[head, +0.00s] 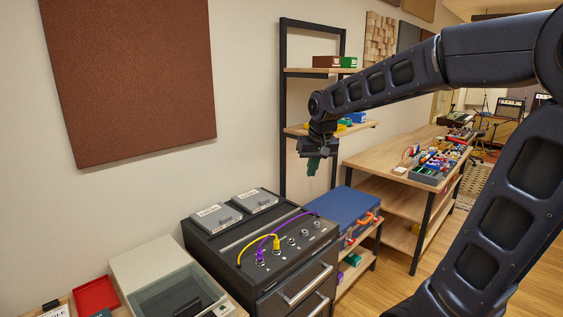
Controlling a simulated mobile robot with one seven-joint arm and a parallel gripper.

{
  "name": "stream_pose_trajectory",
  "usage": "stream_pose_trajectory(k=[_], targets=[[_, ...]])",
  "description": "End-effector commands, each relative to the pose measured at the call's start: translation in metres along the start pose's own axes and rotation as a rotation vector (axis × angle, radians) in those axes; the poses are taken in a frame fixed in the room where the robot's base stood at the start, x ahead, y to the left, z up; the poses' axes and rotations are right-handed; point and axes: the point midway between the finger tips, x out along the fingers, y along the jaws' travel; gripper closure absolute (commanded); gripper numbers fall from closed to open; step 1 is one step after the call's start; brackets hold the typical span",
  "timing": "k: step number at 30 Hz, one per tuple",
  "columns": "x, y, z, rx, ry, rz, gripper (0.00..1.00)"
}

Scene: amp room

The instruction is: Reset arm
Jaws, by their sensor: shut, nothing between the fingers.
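My arm reaches in from the right in the head view.
A black-framed shelf (284,110) stands behind my gripper. A blue case (340,206) sits right of the console. A wooden workbench (370,159) with small parts stands further right. A glass-lidded box (172,296) and red tray (96,293) are at lower left.

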Motion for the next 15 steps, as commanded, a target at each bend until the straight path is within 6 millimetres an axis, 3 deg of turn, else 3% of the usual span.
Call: stream_pose_trajectory(k=[1, 6, 15], targets=[[-0.007, 0.017, 0.012, 0.022, 0.011, 0.008, 1.0], [-0.022, 0.063, 0.053, 0.074, 0.039, 0.034, 1.0], [-0.035, 0.12, 0.136, 0.165, 0.082, 0.09, 1.0]])
